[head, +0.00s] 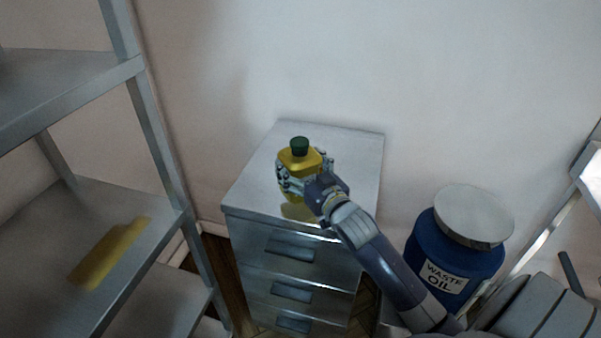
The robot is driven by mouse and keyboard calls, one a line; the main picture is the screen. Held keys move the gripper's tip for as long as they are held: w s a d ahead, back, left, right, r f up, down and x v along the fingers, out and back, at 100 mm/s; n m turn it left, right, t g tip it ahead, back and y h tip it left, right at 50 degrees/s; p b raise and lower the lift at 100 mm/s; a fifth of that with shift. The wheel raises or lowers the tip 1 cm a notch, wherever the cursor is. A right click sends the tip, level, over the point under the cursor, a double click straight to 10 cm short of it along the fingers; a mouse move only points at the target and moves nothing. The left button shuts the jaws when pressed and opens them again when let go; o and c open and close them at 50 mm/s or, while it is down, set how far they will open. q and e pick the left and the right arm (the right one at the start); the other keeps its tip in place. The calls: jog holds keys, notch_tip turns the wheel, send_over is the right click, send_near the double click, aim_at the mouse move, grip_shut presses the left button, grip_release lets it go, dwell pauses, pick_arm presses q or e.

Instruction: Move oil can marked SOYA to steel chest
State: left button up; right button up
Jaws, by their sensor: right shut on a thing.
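A yellow oil can (300,160) with a dark green cap is in my right gripper (303,184), whose fingers are closed around its body. No SOYA marking is readable on the side facing me. The can is upright over the top of the steel chest (352,152), a unit with several drawers against the wall. A yellow reflection shows on the top below the can; I cannot tell whether the can touches the surface. My left gripper is not in view.
A steel shelf rack (120,232) stands on the left, with a yellow patch like a can's reflection on one shelf. A blue waste oil drum (425,243) with a grey lid stands right of the chest. The chest top around the can is clear.

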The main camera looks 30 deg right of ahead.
jog(key=shift+w+d+r, duration=0.15)
jog(key=shift+f, duration=1.7)
jog(key=shift+f, duration=0.1)
jog(key=o, duration=1.8)
jog(key=shift+f, duration=0.2)
jog(key=shift+r, duration=0.1)
jog(key=s, duration=0.4)
jog(key=s+b, duration=0.1)
jog(key=s, duration=0.3)
jog(key=s+a, duration=0.1)
jog(key=s, duration=0.3)
jog(key=shift+s+r, duration=0.1)
